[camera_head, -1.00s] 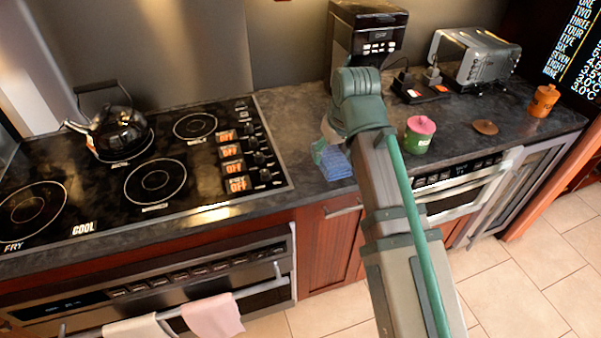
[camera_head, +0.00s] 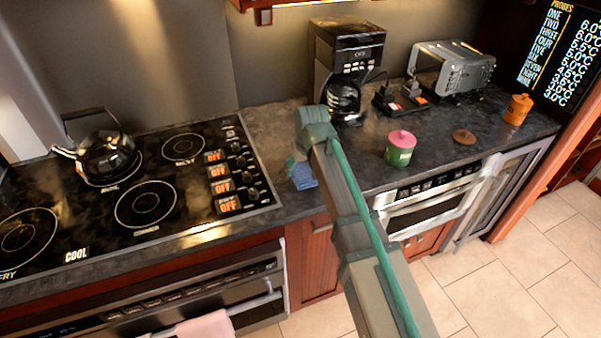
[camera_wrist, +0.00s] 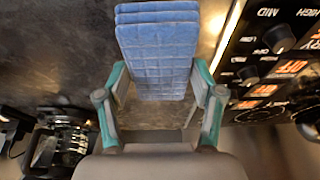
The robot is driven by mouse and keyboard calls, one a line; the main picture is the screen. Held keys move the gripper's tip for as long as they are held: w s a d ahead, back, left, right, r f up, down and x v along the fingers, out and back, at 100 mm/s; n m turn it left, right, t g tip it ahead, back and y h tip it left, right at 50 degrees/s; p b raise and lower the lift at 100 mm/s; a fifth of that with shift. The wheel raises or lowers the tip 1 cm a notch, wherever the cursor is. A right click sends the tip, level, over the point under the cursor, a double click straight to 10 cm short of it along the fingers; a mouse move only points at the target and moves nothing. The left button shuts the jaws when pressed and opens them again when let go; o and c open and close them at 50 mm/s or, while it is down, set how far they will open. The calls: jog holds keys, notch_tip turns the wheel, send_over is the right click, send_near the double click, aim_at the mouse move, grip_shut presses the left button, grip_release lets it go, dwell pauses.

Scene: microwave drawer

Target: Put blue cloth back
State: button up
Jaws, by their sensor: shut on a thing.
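The blue cloth (camera_wrist: 158,50) is a folded, quilted pad seen between my fingers in the wrist view. In the head view the cloth (camera_head: 303,176) shows at the counter's front edge, right of the stove. My gripper (camera_wrist: 162,90) is shut on the cloth, one green-tipped finger on each side of it. In the head view my gripper (camera_head: 294,166) is partly hidden behind my arm. Whether the cloth touches the counter is hard to tell.
The cooktop (camera_head: 150,170) with a black kettle (camera_head: 105,152) lies to the left. A coffee maker (camera_head: 345,70) stands behind. Dark counter (camera_head: 262,123) is clear behind my gripper.

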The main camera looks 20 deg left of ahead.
aim_at(301, 175)
jog(key=shift+w+a+f, duration=0.25)
jog(key=shift+w+f, duration=0.1)
jog(key=shift+f, duration=0.1)
jog(key=shift+f+p, duration=0.5)
jog(key=shift+f, duration=1.05)
jog(key=shift+f, duration=0.2)
jog(key=o, duration=1.3)
jog(key=shift+o, duration=0.2)
jog(key=shift+r, duration=0.1)
jog(key=b+v, duration=0.2)
jog(key=v, duration=1)
jog(key=shift+r+b, duration=0.1)
jog(key=shift+b, duration=0.25)
